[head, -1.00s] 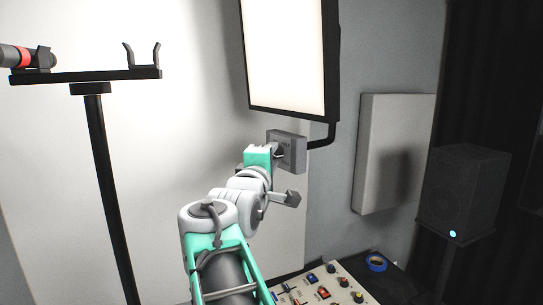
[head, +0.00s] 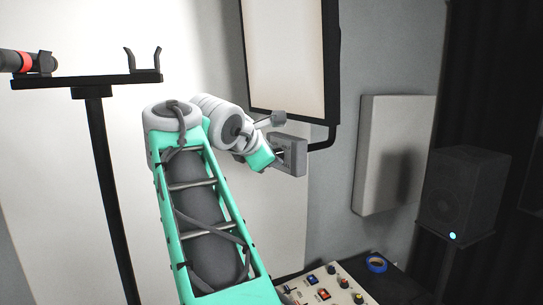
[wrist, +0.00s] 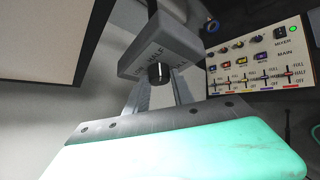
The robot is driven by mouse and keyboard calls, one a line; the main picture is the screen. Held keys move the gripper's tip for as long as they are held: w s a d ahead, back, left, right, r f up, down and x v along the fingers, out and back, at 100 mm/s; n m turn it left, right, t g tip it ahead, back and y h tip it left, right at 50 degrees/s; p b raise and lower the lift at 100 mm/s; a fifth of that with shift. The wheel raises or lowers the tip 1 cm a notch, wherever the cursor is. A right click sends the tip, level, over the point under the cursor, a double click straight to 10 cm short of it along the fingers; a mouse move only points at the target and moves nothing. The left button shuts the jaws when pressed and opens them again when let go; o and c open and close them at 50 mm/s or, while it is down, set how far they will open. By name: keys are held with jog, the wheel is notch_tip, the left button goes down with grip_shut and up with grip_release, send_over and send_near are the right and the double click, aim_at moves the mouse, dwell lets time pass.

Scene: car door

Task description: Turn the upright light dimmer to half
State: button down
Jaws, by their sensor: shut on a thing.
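The light dimmer is a grey box (head: 294,152) on the bracket below the lit panel (head: 289,52). The panel glows a soft warm white.
A mixer board (wrist: 257,62) with knobs and sliders lies below, with a blue tape roll (head: 377,263) behind it. A black stand (head: 107,190) rises on the left. A wall pad (head: 393,155) and a speaker (head: 463,190) stand on the right.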

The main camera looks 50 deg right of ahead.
jog(key=shift+w+n+g+y, duration=0.15)
jog(key=shift+n+g+y, duration=0.15)
jog(key=shift+n+g, duration=0.15)
dwell(0.4)
jog(key=c, duration=1.1)
grip_release()
